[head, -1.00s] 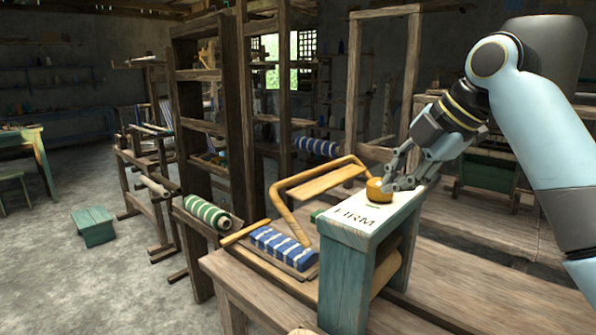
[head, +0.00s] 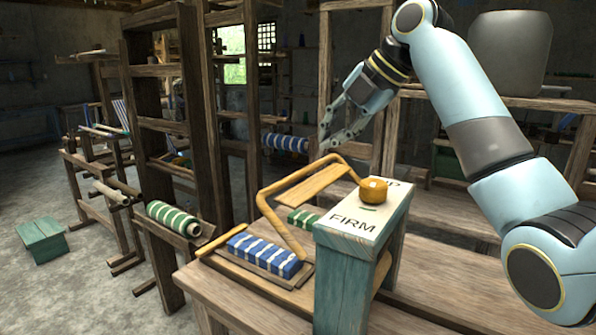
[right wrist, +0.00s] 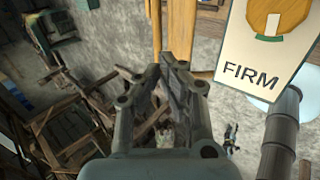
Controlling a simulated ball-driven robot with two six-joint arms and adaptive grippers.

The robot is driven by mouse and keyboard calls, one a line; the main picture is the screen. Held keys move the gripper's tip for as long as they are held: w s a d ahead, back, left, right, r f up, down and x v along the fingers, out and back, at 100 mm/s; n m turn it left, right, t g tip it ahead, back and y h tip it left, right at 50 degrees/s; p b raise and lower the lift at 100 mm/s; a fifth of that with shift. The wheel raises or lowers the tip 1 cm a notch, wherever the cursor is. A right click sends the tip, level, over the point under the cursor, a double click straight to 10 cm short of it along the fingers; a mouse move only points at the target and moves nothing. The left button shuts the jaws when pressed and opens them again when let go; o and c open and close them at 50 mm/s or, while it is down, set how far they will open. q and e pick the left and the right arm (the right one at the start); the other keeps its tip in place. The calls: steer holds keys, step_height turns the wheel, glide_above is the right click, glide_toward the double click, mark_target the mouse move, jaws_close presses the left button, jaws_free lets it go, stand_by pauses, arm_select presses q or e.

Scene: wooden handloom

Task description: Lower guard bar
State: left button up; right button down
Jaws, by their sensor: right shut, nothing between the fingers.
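The guard bar (head: 298,175) is a bent, honey-coloured wooden bar with a flat board (head: 313,186) inside its bend. In the head view it stands raised at a slant above a block of blue and white striped cloth (head: 262,252). My right gripper (head: 328,146) is shut and empty, just behind and above the bar's far top corner; I cannot tell whether they touch. In the right wrist view the gripper (right wrist: 175,66) points down beside wooden pieces of the bar and board (right wrist: 203,40). My left gripper is not in view.
A teal stand (head: 343,275) with a white top marked FIRM and a round wooden knob (head: 373,190) stands right of the bar. Green striped cloth (head: 174,219) lies on a roller at left. Tall loom posts (head: 155,130) rise behind. Bare workbench (head: 450,280) lies right.

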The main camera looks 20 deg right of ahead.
mark_target(291, 181)
steer(key=p+x, duration=0.1)
steer(key=x, duration=0.9)
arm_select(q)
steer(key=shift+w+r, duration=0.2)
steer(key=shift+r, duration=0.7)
arm_select(e)
steer(key=shift+w+a+f, duration=0.2)
steer(key=shift+w+f, duration=0.05)
steer(key=shift+f, duration=0.3)
arm_select(q)
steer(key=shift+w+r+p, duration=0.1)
steer(key=shift+p, duration=0.25)
